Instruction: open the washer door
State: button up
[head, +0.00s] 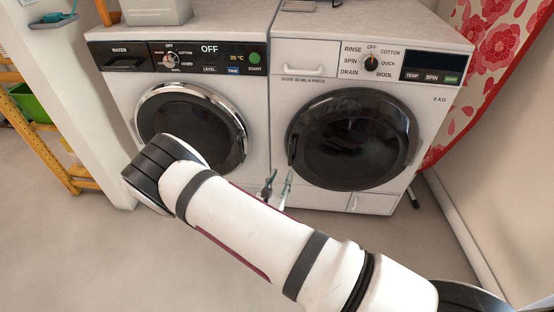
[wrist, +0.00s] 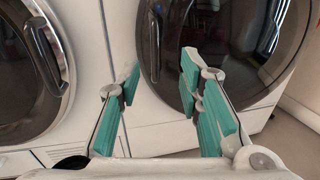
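The right machine, marked rinse, spin and drain, appears to be the washer (head: 330,83). Its round dark door (head: 352,140) looks shut. A narrow handle (head: 291,150) sits on the door's left edge; it also shows in the wrist view (wrist: 154,45). My gripper (head: 278,186) is low in front of the gap between the two machines, just below and left of that handle. In the wrist view, my gripper's teal-padded fingers (wrist: 160,72) are apart with nothing between them. The handle appears beyond the fingertips; I cannot tell the exact distance.
A second machine with a chrome-ringed door (head: 193,120) stands close on the left, its door shut. A grey container (head: 156,10) stands on top of it. A red floral curtain (head: 490,60) hangs at the right. An orange shelf (head: 45,135) is far left. The floor in front is clear.

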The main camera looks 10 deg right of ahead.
aim_at(290, 153)
jog(key=b+x, duration=0.1)
jog(key=x, duration=0.3)
jog(key=b+x, duration=0.2)
jog(key=x, duration=0.3)
jog(key=b+x, duration=0.1)
jog(key=x, duration=0.3)
jog(key=shift+w+a+f, duration=0.25)
jog(key=shift+w+f, duration=0.05)
jog(key=shift+w, duration=0.1)
grip_shut()
